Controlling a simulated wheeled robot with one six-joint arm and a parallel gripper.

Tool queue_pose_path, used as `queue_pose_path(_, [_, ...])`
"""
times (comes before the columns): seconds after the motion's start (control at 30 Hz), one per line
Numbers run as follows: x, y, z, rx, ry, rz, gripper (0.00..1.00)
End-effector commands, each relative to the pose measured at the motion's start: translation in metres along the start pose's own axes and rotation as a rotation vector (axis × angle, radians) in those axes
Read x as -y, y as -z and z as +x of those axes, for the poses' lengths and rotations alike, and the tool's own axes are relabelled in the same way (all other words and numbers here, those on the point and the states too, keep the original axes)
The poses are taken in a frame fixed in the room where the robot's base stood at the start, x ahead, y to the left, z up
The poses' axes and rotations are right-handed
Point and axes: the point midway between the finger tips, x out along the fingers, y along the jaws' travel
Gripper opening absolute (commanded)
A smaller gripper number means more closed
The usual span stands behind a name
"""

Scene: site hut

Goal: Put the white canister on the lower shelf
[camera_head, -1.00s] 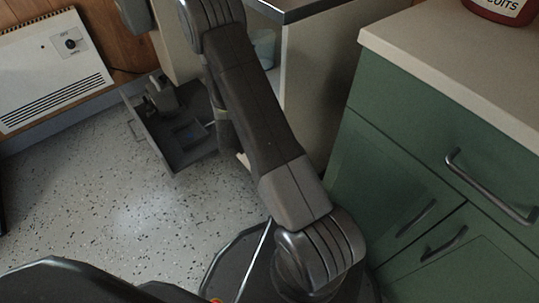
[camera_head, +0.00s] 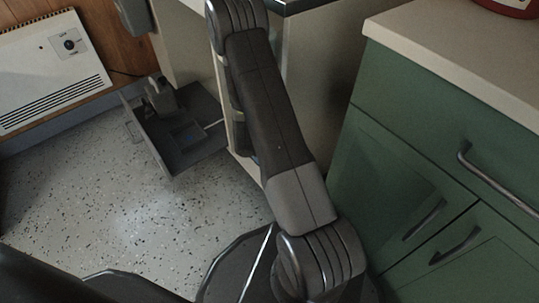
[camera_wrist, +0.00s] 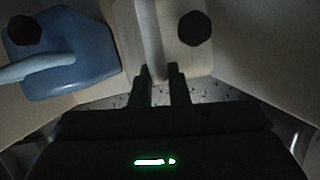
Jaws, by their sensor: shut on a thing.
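In the wrist view, the white canister (camera_wrist: 196,60) is seen from above, with a dark round cap and a pale upright handle. My gripper (camera_wrist: 161,84) has its two dark fingers on either side of the handle and is shut on it. In the head view, my arm reaches to the pale cabinet (camera_head: 316,85); the gripper, the canister and the shelves are hidden there.
A blue canister (camera_wrist: 80,62) with a dark cap and pale handle is left of the white one. Pale panels flank the gripper. An open grey drawer (camera_head: 182,155) juts over the speckled floor (camera_head: 130,215). A green cabinet (camera_head: 385,140) stands right, a white heater (camera_head: 45,75) left.

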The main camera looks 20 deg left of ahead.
Motion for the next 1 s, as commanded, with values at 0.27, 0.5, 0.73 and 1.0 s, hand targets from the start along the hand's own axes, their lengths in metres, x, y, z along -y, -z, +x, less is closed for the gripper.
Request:
queue_pose_path(0.27, [0.0, 0.001, 0.002, 0.0, 0.0, 0.0, 0.37])
queue_pose_path(0.5, [0.0, 0.001, 0.001, 0.0, 0.0, 0.0, 0.37])
queue_pose_path(0.73, [-0.001, -0.002, -0.029, 0.0, -0.003, -0.001, 0.37])
queue_pose_path(1.0, [-0.001, -0.002, -0.086, 0.0, -0.003, -0.001, 0.37])
